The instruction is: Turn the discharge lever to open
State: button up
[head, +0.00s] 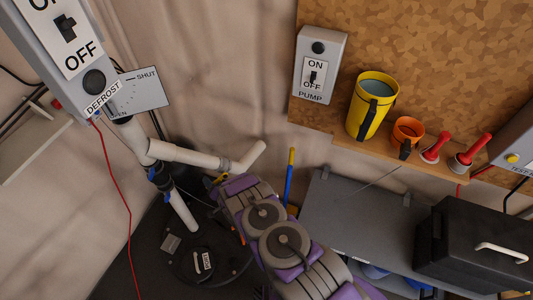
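A small grey plate (140,90) marked SHUT, with a partly hidden OPEN mark, stands beside the DEFROST box (62,45) at upper left. A white pipe runs from below the box, with one branch (190,155) to the right and another (181,208) down to a dark round lid. I cannot clearly make out which part is the discharge lever. My purple and grey arm reaches up from the bottom. Its far end, my gripper (222,182), is just below the right branch of the pipe. Its fingers are too small and hidden to read, and contact with the pipe is unclear.
A PUMP switch box (320,64) hangs on the wall. A yellow container (371,105), an orange cup (406,133) and two red-handled items stand on a wooden shelf. A black case (475,245) is at lower right. A red wire (119,190) hangs at left.

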jog(key=s+d+r+n+p, duration=0.1)
jog(key=s+d+r+p, duration=0.3)
jog(key=s+d, duration=0.75)
jog(key=w+r+n+g+h, duration=0.1)
jog(key=w+r+g+h, duration=0.25)
jog(key=w+r, duration=0.5)
jog(key=s+d+r+g+h, duration=0.1)
jog(key=d+r, duration=0.4)
jog(key=r, duration=0.2)
jog(key=s+d+r+n+g+h+b, duration=0.1)
jog(key=d+r+g+h, duration=0.1)
jog(key=d+r, duration=0.3)
jog(key=shift+s+r, duration=0.3)
jog(key=shift+r, duration=1.4)
jog(key=shift+d, duration=0.15)
